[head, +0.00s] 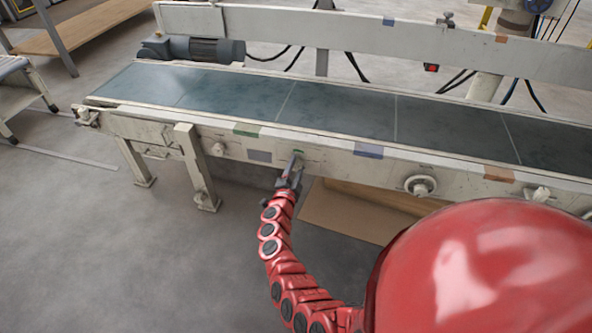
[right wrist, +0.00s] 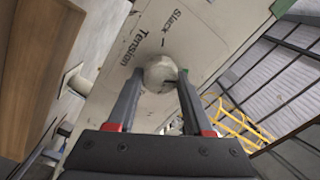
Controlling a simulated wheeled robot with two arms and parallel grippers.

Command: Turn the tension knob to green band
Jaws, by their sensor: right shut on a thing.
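The tension knob (right wrist: 160,73) is a small, pale, rounded knob on the conveyor's cream side panel, beside the printed words "Tension" and "Slack". My right gripper (right wrist: 160,80) is shut on it, one dark finger on each side. A short dark mark on the panel lies just beyond the knob. In the head view my right gripper (head: 292,176) reaches up to the front side rail, where it mostly hides the knob. A small green mark shows on the panel just above the gripper. The knob's pointer is not clear. My left gripper is not in view.
The conveyor belt (head: 340,108) runs above the rail. Green (head: 246,130), blue (head: 368,150) and orange (head: 498,175) patches mark the rail. A round handwheel (head: 420,186) sits to the right, a small knob (head: 217,149) to the left. Floor at the left front is clear.

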